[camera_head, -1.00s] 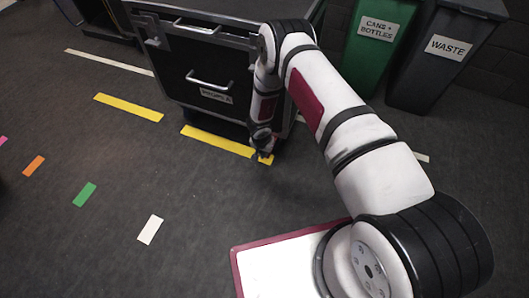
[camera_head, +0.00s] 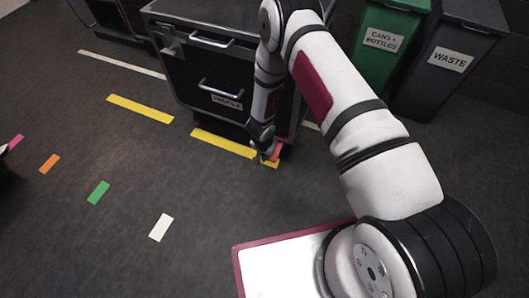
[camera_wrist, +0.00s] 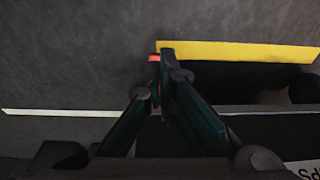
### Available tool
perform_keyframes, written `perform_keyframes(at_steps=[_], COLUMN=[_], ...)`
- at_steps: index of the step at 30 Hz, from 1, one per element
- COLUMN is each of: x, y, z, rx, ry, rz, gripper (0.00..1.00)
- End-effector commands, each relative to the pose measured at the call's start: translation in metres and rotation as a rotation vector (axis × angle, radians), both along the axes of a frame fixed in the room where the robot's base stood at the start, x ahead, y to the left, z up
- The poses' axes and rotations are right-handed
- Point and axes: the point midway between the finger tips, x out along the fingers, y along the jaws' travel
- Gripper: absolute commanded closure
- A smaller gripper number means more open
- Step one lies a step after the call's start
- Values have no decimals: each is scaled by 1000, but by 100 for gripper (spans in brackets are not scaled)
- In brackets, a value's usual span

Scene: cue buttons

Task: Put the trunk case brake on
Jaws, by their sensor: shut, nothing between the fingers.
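The trunk case (camera_head: 185,68), black with silver edges and handles, stands on the floor in the head view. A small red piece (camera_head: 277,151), which looks like its brake pedal, shows low at the case's near right corner. A bit of red (camera_wrist: 154,57) also shows just beyond the fingers in the wrist view. My gripper (camera_head: 264,157) is shut and empty, low by that corner and close beside the red piece. Whether it touches it I cannot tell. In the wrist view my gripper (camera_wrist: 163,72) points toward the red bit, and its fingers hide part of the case's underside.
Yellow strips (camera_head: 140,109) and a white line (camera_head: 121,64) mark the floor. A green bin (camera_head: 383,40) and a grey bin (camera_head: 438,68) stand right of the case. Small coloured markers, such as a green one (camera_head: 98,192), lie at the left. The floor in front is clear.

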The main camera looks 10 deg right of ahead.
Motion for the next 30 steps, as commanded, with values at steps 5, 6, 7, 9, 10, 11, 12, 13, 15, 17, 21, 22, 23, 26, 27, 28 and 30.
perform_keyframes(at_steps=[5,6,7,9,10,11,12,13,15,17,21,22,23,26,27,28,30], x=[-10,-11,-11,-12,-13,-13,-13,-13,-13,-13,-13,-13,-13,-12,-10,-8,0], y=[7,8,8,9,9,9,9,9,9,9,9,9,9,9,10,10,15], z=[17,18,19,20,20,20,20,20,20,19,19,19,19,20,23,26,40], rx=[-2,-2,-2,-2,-2,-2,-1,-2,-1,-1,-1,-1,-1,0,3,8,28], ry=[0,0,0,0,0,0,1,0,1,0,0,0,0,-1,-3,-7,-18], rz=[2,1,1,1,1,1,1,1,0,0,0,0,0,1,3,5,17], gripper=[100,100,100,100,100,100,100,100,100,100,100,100,100,100,100,100,100])
